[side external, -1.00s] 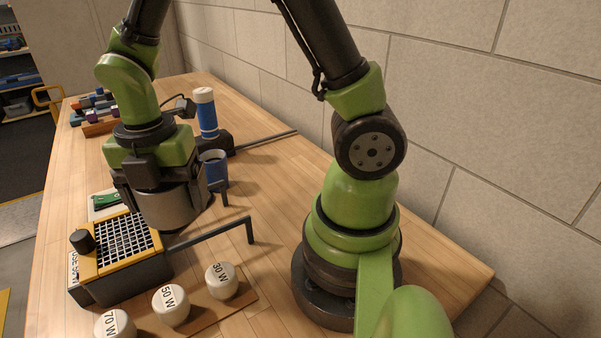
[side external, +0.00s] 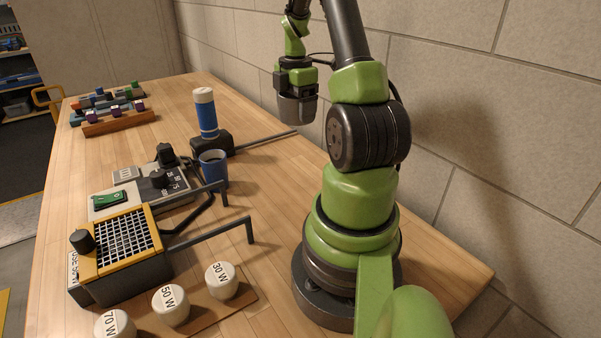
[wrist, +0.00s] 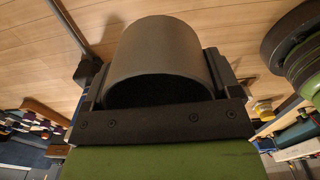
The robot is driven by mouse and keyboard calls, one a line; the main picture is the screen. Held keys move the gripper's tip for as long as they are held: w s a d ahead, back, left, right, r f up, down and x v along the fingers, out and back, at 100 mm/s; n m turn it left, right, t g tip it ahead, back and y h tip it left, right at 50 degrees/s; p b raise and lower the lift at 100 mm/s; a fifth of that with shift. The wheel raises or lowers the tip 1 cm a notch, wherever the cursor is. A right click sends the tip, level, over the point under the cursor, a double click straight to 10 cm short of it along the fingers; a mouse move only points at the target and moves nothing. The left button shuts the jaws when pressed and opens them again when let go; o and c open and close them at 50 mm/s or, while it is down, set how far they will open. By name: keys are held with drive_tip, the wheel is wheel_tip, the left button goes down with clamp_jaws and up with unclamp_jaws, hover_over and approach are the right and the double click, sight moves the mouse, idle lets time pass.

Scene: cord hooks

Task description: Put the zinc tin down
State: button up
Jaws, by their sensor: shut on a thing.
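The zinc tin (side external: 297,108) is a dull grey cylinder held in my gripper (side external: 296,96), toward the back right beside the wall in the side view. In the wrist view the tin (wrist: 160,50) fills the middle, with my gripper (wrist: 162,90) shut around its sides. The tin is clear of the wooden bench (side external: 270,185), which shows below and behind it.
A blue bottle (side external: 206,115), a blue mug (side external: 213,167) and a dark block with a long rod stand near the bench's middle. A grille-topped box (side external: 125,245) and white weight-marked knobs (side external: 170,305) are in front. Bench right of the rod is bare.

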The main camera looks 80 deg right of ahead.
sight(299, 173)
drive_tip(key=f, duration=1.5)
drive_tip(key=shift+s+d, duration=0.25)
drive_tip(key=shift+s, duration=0.1)
drive_tip(key=o, duration=0.8)
drive_tip(key=shift+f, duration=0.15)
drive_tip(key=shift+o, duration=0.2)
